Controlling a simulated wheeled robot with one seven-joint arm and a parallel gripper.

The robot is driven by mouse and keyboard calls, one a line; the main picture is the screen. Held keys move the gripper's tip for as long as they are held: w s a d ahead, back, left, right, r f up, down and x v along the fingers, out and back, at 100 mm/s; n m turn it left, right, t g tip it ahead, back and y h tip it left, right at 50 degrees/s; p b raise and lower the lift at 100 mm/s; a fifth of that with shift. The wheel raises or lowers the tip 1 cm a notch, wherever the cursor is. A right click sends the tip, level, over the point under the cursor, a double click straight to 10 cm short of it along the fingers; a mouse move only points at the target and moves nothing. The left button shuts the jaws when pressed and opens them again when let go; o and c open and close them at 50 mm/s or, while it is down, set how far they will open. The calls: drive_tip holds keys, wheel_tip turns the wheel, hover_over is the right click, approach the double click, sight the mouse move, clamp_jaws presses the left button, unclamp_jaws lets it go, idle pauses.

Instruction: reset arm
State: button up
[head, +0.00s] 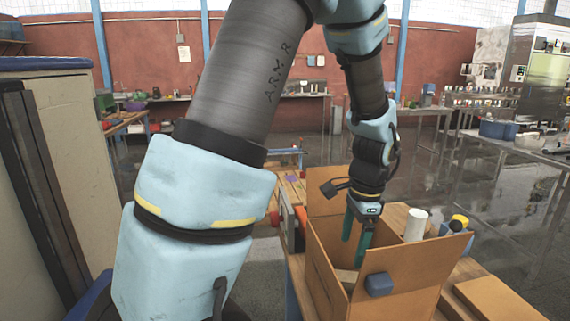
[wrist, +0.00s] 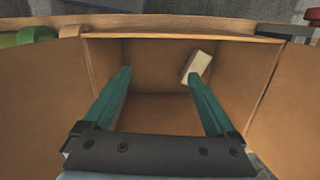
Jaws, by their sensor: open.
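My gripper (head: 356,238) has two teal fingers and points down into an open cardboard box (head: 325,262). In the wrist view my gripper (wrist: 160,92) has its fingers wide apart with nothing between them. The cardboard box (wrist: 150,108) surrounds the fingertips in that view. A small pale block (wrist: 197,67) lies inside the box, near the right finger and apart from the gap between the fingers. The head view shows a pale piece of it low in the box, partly hidden by the front wall.
A blue object (head: 379,284) is at the box's front flap. A white cylinder (head: 415,225) and a yellow-topped item (head: 458,222) stand behind the box. A flat brown carton (head: 500,298) lies at the right. A grey cabinet (head: 60,180) stands at the left.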

drive_tip(key=a+r+n+t+h, duration=0.1)
drive_tip(key=a+r+n, duration=0.1)
drive_tip(key=a+n, duration=0.75)
drive_tip(key=a+r+n+t, duration=0.1)
drive_tip(key=a+r+n, duration=0.35)
drive_tip(key=a, duration=0.75)
wheel_tip(320, 180, down, 13)
drive_tip(key=s+n+b, duration=0.1)
drive_tip(key=s+b, duration=0.1)
drive_tip(key=b, duration=0.8)
drive_tip(key=shift+g, duration=0.4)
